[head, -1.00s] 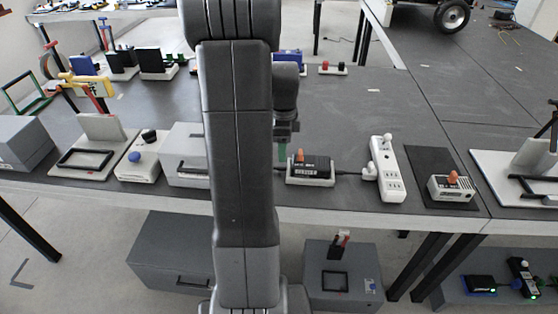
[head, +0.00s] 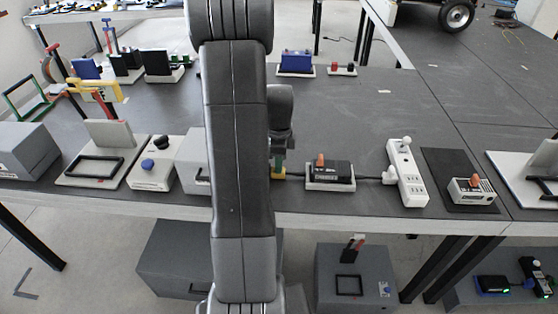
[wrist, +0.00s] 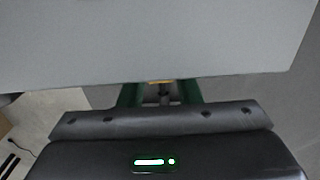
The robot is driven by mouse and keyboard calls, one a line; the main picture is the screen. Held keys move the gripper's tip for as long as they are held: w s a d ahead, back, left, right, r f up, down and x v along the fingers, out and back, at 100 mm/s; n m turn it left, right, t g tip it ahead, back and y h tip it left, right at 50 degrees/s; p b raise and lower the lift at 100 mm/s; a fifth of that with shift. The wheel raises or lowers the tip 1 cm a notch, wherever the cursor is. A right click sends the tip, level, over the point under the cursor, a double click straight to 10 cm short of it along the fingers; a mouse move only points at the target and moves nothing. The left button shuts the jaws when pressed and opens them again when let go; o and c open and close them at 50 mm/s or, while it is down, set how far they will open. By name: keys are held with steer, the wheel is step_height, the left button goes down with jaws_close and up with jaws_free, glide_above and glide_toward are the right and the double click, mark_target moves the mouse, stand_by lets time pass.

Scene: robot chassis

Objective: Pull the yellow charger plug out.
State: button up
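The yellow charger plug (head: 277,174) shows as a small yellow patch beside the grey box (head: 193,163), with a dark cable leading right from it. In the wrist view a thin yellow strip of the plug (wrist: 160,81) shows at the edge of the grey box (wrist: 160,40). My gripper (head: 279,168) is low at the plug, partly hidden by my arm. In the wrist view its green fingers (wrist: 159,92) stand apart on either side of the yellow strip and a dark cable. I see no clear contact. Whether the plug is fully seated is hidden.
Right of my gripper stand a black charger unit (head: 329,174) on a white base and a white power strip (head: 408,178). A white panel with blue and black knobs (head: 153,165) lies left of the box. The table's front edge (head: 350,220) is close.

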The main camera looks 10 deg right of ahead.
steer(key=shift+s+d, duration=0.25)
steer(key=shift+d, duration=0.7)
steer(key=shift+s+d, duration=0.25)
steer(key=shift+d, duration=0.65)
jaws_close()
steer(key=o, duration=1.1)
jaws_free()
steer(key=shift+d, duration=0.1)
step_height(320, 180, up, 14)
steer(key=shift+f, duration=0.1)
